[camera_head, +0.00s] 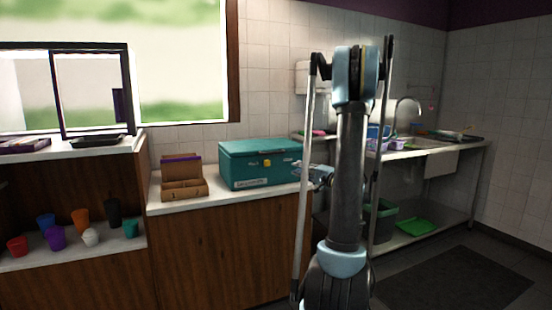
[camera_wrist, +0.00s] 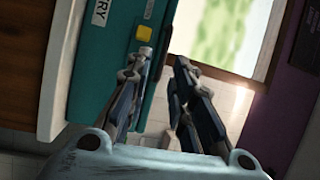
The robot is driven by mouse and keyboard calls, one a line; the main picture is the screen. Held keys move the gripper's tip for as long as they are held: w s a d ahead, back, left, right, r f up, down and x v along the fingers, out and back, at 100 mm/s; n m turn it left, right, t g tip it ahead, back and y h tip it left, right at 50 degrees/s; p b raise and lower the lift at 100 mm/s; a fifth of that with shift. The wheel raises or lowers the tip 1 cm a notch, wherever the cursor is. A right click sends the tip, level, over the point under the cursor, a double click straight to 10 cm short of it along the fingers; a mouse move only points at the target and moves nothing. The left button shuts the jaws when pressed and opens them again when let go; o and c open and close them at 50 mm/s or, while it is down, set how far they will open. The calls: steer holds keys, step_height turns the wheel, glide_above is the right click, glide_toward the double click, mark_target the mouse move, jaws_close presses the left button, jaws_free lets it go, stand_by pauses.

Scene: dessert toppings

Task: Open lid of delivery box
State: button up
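The teal delivery box (camera_head: 240,172) stands on the white counter left of my arm in the head view, with its lid (camera_head: 262,146) down. A yellow latch (camera_head: 267,163) is on its front. In the head view my gripper (camera_head: 316,175) is at the box's right end, partly hidden by my arm. In the wrist view the box (camera_wrist: 112,60) fills the upper left, turned sideways, with the yellow latch (camera_wrist: 145,33) just past one fingertip. My gripper (camera_wrist: 164,58) is open, with nothing between its fingers. I cannot tell whether it touches the box.
A brown cardboard holder (camera_head: 184,180) stands left of the box on the counter (camera_head: 225,194). Several coloured cups sit on the shelf (camera_head: 105,252) at left. A sink table (camera_head: 450,155) and a dark bin (camera_head: 381,222) are at right. A dark mat (camera_head: 455,283) lies on the floor.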

steer(key=w+a+r, duration=0.1)
steer(key=w+a, duration=0.3)
steer(key=w, duration=0.3)
steer(key=w+a+r+t, duration=0.1)
steer(key=w+a+r, duration=0.1)
steer(key=w+a, duration=0.3)
steer(key=shift+w+a+m, duration=0.15)
steer(key=shift+w+m, duration=0.25)
steer(key=shift+w, duration=0.55)
jaws_close()
